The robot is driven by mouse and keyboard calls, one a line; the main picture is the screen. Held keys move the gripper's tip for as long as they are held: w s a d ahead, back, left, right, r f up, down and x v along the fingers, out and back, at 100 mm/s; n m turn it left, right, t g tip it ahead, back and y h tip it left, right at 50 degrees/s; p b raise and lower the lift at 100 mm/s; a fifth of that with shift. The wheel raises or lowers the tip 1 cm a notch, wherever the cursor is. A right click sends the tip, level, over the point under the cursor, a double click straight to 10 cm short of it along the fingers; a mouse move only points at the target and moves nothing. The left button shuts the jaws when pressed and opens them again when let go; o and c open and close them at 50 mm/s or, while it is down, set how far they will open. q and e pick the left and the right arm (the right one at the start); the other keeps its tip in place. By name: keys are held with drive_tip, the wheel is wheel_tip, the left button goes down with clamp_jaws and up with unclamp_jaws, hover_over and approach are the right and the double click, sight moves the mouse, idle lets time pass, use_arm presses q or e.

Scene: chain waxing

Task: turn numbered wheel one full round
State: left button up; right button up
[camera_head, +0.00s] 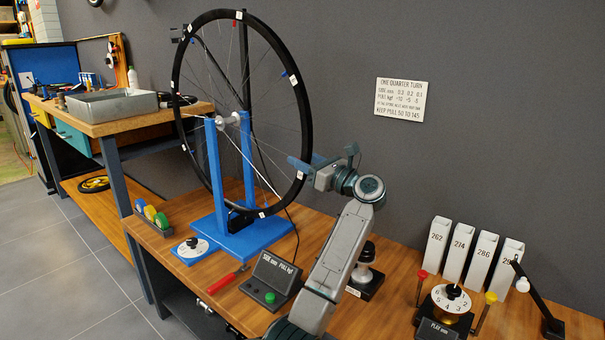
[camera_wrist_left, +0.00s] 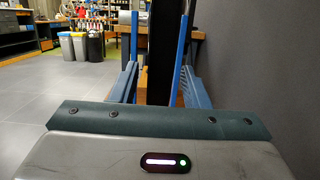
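A large spoked wheel (camera_head: 305,102) with a black rim and small white tags stands upright in a blue truing stand (camera_head: 216,165) on the bench. The tag markings are too small to read. My left gripper (camera_head: 303,163) is at the rim's lower right side. In the left wrist view its two blue fingers (camera_wrist_left: 160,88) stand apart on either side of the black rim (camera_wrist_left: 161,50), with a gap visible on the left; contact on the right is unclear. My right gripper is not in view.
A white numbered dial (camera_head: 451,299) sits on the bench at the right, before several numbered white boxes (camera_head: 459,249). A gauge box (camera_head: 271,280), a red-handled tool (camera_head: 222,284) and a round blue-based piece (camera_head: 192,250) lie near the stand. A wall sign (camera_head: 401,100) hangs behind.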

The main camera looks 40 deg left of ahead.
use_arm(q)
drive_tip(key=shift+o, duration=0.9)
drive_tip(key=shift+s+r, duration=0.1)
drive_tip(key=shift+r, duration=0.05)
drive_tip(key=shift+d, duration=0.15)
drive_tip(key=d+f+b, duration=0.2)
drive_tip(key=d+b, duration=0.1)
drive_tip(key=d, duration=0.6)
drive_tip(key=shift+d, duration=0.3)
